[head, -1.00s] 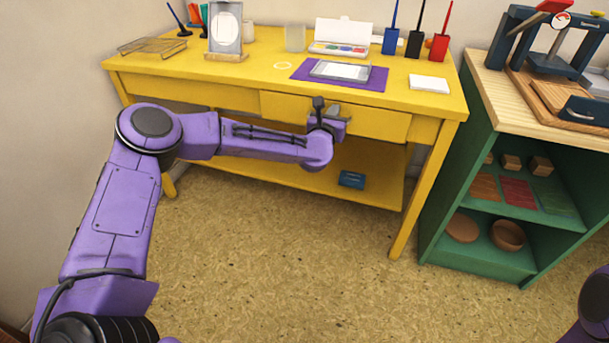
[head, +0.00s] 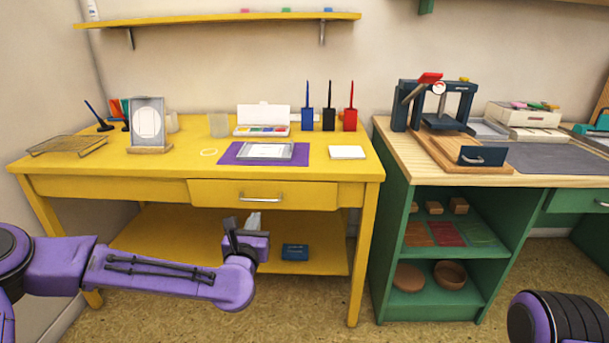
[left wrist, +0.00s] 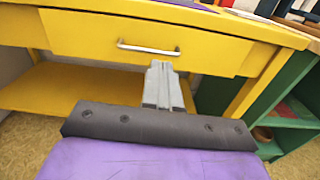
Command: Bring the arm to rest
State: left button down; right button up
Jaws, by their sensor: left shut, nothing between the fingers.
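My left arm reaches in from the left of the head view, in front of the yellow table (head: 110,165). My left gripper (head: 253,220) is shut and empty. It is in front of the table, below the closed drawer (head: 264,197) and its metal handle. In the left wrist view its grey fingers (left wrist: 162,85) are together, pointing toward the drawer front (left wrist: 85,35), with the handle (left wrist: 148,48) just beyond. Whether the fingers are clear of the table by much is hard to tell. A part of my right arm shows at the lower right of the head view; its gripper is not in view.
On the table are a purple mat (head: 232,153), a paint box (head: 262,128), a white pad (head: 347,152), a framed stand (head: 148,127) and a wire rack (head: 68,146). A blue box (head: 295,252) lies on the lower shelf. A green cabinet (head: 391,240) stands to the right.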

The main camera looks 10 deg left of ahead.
pick_arm(q)
jog(key=s+d+f+m+g+h, duration=0.1)
jog(key=s+d+f+m+g, duration=0.15)
jog(key=s+f+m, duration=0.65)
jog(key=s+d+f+m+g+h, duration=0.2)
jog(key=s+f+m+g, duration=0.2)
jog(key=f+m, duration=0.75)
jog(key=s+a+f+m+g+y, duration=0.1)
jog(key=s+a+f+m+g, duration=0.25)
jog(key=s+f, duration=0.7)
jog(key=s+a+f+m+g+y, duration=0.1)
jog(key=s+a+f+m+g, duration=0.2)
jog(key=s, duration=0.5)
jog(key=s+a+f+m+g+y, duration=0.1)
jog(key=s+a+m+y, duration=0.15)
jog(key=s+a, duration=0.4)
notch_tip(320, 180, up, 22)
jog(key=s+p, duration=0.2)
jog(key=p, duration=2)
jog(key=shift+s+d+m+g+h+p, duration=0.15)
jog(key=shift+d+m+g+h+p, duration=0.2)
jog(key=shift+d+m, duration=0.1)
jog(key=shift+r, duration=0.1)
